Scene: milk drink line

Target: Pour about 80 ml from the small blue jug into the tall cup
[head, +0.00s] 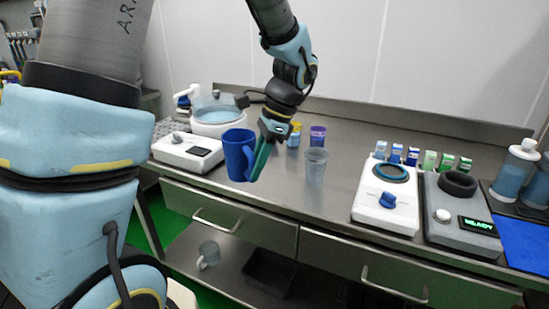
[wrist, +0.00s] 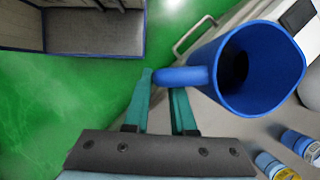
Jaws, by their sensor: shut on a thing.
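The small blue jug (head: 237,156) is held in the air in front of the counter edge in the head view, about upright. My gripper (head: 262,158) is shut on its handle, with green fingers on either side. In the wrist view my gripper (wrist: 163,88) grips the handle and the jug (wrist: 228,80) shows its open mouth. The inside is dark, so I cannot tell the liquid level. A tall, clear greyish cup (head: 316,166) stands upright on the counter, to the right of the jug and apart from it. I cannot make out its contents.
A white scale-like device (head: 188,153) and a round water basin (head: 217,118) are left. A yellow-and-blue container (head: 294,136) and a purple cup (head: 318,134) stand behind. Right are a white device (head: 387,200), a grey READY device (head: 460,215), small cartons and bottles.

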